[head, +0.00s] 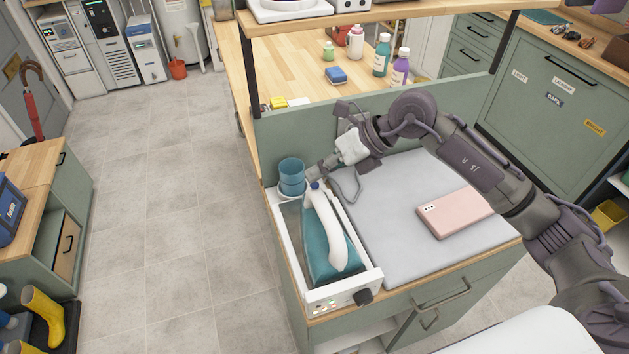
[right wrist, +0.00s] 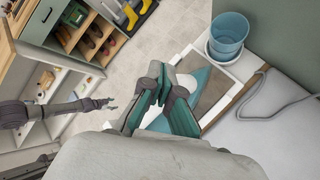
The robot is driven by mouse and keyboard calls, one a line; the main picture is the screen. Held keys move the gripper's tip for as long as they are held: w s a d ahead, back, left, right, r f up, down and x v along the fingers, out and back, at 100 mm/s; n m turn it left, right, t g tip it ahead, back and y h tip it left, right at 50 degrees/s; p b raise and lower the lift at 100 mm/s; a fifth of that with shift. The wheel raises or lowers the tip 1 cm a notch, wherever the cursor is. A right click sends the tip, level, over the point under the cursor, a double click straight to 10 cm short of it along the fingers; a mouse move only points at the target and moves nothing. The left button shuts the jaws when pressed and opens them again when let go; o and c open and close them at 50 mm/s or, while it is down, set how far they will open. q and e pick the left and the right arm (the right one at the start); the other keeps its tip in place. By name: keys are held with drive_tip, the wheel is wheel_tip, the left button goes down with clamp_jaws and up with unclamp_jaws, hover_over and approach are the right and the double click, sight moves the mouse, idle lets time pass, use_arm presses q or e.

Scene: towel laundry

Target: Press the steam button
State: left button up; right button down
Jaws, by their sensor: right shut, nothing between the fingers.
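The steam iron, with a teal body (head: 322,258) and a white handle, rests in a white station on the counter. A small blue button (head: 315,185) shows at the far end of its handle. My right gripper (head: 314,173) is shut and empty, right beside and just above that button; I cannot tell if it touches. In the right wrist view my right fingertips (right wrist: 163,86) are in front of the iron, hiding part of it and the button. My left gripper (right wrist: 106,103) shows small at the left of the right wrist view, away from the iron; its opening is unclear.
A blue cup (head: 291,177) stands at the station's far end, close to my right gripper. A grey ironing mat (head: 400,240) with a pink phone (head: 455,213) lies to the right. A green panel (head: 290,135) rises behind. The station's front has a dark knob (head: 363,297).

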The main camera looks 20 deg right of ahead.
sight(318, 184)
drive_tip(key=shift+r, duration=0.15)
drive_tip(key=shift+r+p, duration=1.8)
drive_tip(key=shift+r, duration=1.15)
